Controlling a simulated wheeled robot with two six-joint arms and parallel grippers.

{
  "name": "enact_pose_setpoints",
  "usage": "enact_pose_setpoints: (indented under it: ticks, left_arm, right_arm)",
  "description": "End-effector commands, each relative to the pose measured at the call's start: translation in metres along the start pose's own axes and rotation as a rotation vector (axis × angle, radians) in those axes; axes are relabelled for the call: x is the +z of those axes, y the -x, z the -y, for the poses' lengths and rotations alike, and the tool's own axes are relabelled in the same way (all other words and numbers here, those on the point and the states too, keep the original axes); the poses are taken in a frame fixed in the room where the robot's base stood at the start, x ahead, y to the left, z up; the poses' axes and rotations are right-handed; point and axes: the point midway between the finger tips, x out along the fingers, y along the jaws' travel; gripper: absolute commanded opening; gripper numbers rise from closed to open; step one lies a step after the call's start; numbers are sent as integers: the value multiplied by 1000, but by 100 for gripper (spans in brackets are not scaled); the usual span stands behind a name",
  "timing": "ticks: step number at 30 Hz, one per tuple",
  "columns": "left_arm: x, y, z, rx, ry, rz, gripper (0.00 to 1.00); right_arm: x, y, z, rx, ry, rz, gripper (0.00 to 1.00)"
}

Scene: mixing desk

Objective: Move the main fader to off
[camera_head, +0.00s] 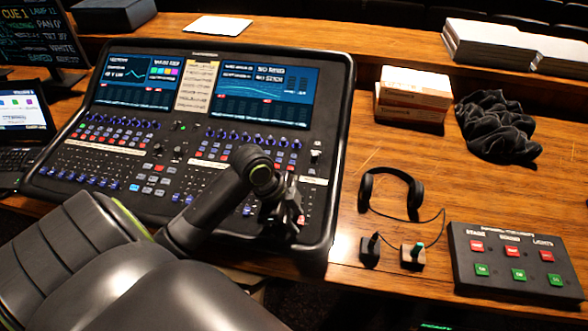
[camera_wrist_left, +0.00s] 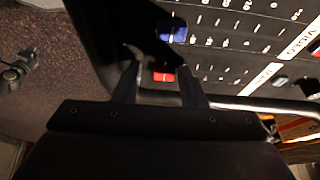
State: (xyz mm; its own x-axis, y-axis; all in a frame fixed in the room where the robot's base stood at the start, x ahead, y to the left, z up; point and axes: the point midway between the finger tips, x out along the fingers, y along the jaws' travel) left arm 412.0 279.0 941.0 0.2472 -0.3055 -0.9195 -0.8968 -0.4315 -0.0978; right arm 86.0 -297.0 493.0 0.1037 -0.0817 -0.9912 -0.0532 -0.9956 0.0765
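The mixing desk (camera_head: 343,110) is a black console with two screens, knobs and fader rows. My left gripper (camera_head: 292,207) is over its front right corner, pointing down. In the left wrist view the gripper (camera_wrist_left: 160,64) has its two fingers apart. A red fader cap (camera_wrist_left: 163,76) shows between them, with gaps at its sides; which fader it is, I cannot read. A red spot beside the fingers in the head view (camera_head: 301,219) looks like the same cap. A blue fader cap (camera_wrist_left: 172,32) lies beyond the fingers. My right gripper is out of view.
Headphones (camera_head: 414,190) and two small switch boxes lie right of the desk. A button panel (camera_head: 515,265) is at the front right. Small boxes (camera_head: 412,93), black cloth (camera_head: 497,126) and papers (camera_head: 490,43) lie behind. A laptop (camera_head: 22,115) stands left.

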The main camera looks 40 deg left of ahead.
Motion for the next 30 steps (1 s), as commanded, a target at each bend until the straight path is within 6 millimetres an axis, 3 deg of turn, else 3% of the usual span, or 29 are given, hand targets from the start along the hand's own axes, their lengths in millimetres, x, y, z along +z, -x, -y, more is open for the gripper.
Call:
enact_pose_setpoints:
  ticks: [14, 30]
  left_arm:
    - [0, 11, 2, -9, -4, 1, 44]
    - [0, 88, 1, -8, -5, 4, 44]
  right_arm:
    - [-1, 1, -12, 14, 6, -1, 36]
    - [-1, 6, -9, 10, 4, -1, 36]
